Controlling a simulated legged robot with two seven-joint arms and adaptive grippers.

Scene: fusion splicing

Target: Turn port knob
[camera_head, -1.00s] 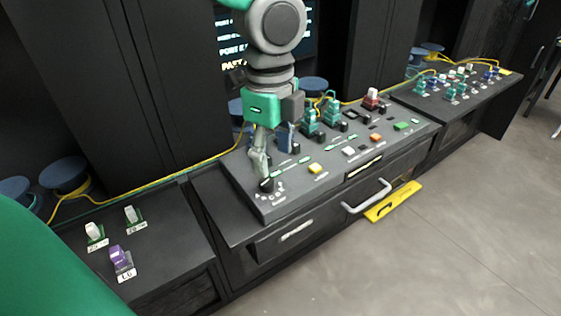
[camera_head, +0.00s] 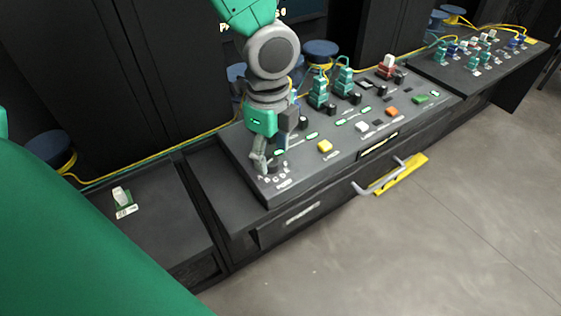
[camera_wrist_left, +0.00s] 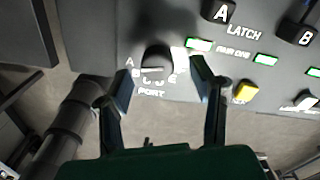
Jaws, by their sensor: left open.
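The port knob (camera_wrist_left: 156,60) is a dark round knob with a pale line across its face, above the printed word PORT in the left wrist view. In the head view the knob (camera_head: 280,168) sits at the near left corner of the sloped console. My left gripper (camera_wrist_left: 162,82) is open, with one finger on each side of the knob's near edge in the left wrist view. It points down at the knob in the head view (camera_head: 267,160). Whether the fingers touch the knob cannot be told. My right gripper is not in view.
A yellow button (camera_head: 325,146) and black latch knobs (camera_wrist_left: 221,11) stand close by on the console (camera_head: 310,180). Teal connectors (camera_head: 318,94) stand farther right. A side table (camera_head: 160,235) with a white connector (camera_head: 121,194) is at left.

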